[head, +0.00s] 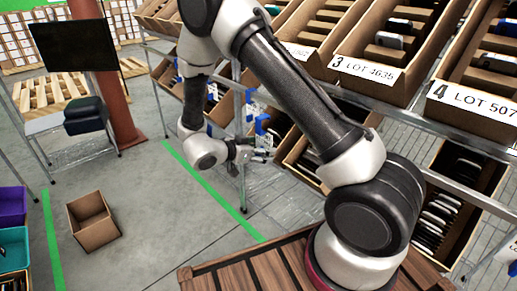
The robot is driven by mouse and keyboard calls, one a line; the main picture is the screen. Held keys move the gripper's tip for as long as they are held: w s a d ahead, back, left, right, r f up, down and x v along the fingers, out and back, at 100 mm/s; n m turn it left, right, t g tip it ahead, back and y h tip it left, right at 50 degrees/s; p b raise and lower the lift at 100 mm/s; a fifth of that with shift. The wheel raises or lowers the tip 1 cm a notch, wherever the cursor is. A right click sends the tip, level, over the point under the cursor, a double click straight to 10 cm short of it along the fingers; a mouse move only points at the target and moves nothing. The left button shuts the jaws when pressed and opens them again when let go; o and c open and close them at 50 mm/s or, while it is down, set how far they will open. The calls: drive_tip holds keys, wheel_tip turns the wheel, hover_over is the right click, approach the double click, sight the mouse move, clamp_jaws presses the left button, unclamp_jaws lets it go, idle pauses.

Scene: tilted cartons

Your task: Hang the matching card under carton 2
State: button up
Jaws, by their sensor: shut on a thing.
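My gripper (250,151) is at the end of my arm, left of the lower shelf front, and is shut on a small blue and white piece (263,129) that looks like a card with a holder. It is too small to read. Carton 2 is mostly hidden behind my arm; a white label (296,50) partly shows left of carton 3, with only its last digits visible. Carton 3 (366,70) reads LOT 4635. Carton 4 (474,98) is at the right, its label partly cut off, starting LOT 507. My gripper is below and left of these labels.
Tilted cartons fill the upper rack; lower cartons (465,185) hold dark items. A metal post (241,185) stands close below my gripper. An open cardboard box (93,222) lies on the floor at left.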

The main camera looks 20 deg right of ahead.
drive_tip(key=shift+w+d+f, duration=0.25)
drive_tip(key=shift+w+d, duration=0.65)
drive_tip(key=shift+d, duration=1.6)
drive_tip(key=shift+w+d+f, duration=0.3)
drive_tip(key=shift+w+d, duration=0.6)
drive_tip(key=shift+d, duration=1.55)
drive_tip(key=shift+w+d+f, duration=0.25)
drive_tip(key=shift+w+d, duration=0.65)
drive_tip(key=shift+d, duration=1.6)
drive_tip(key=o, duration=1.1)
drive_tip(key=shift+c, duration=0.2)
drive_tip(key=shift+a, duration=0.1)
drive_tip(key=v, duration=1.1)
drive_tip(key=shift+s+a, duration=0.15)
drive_tip(key=shift+a, duration=0.25)
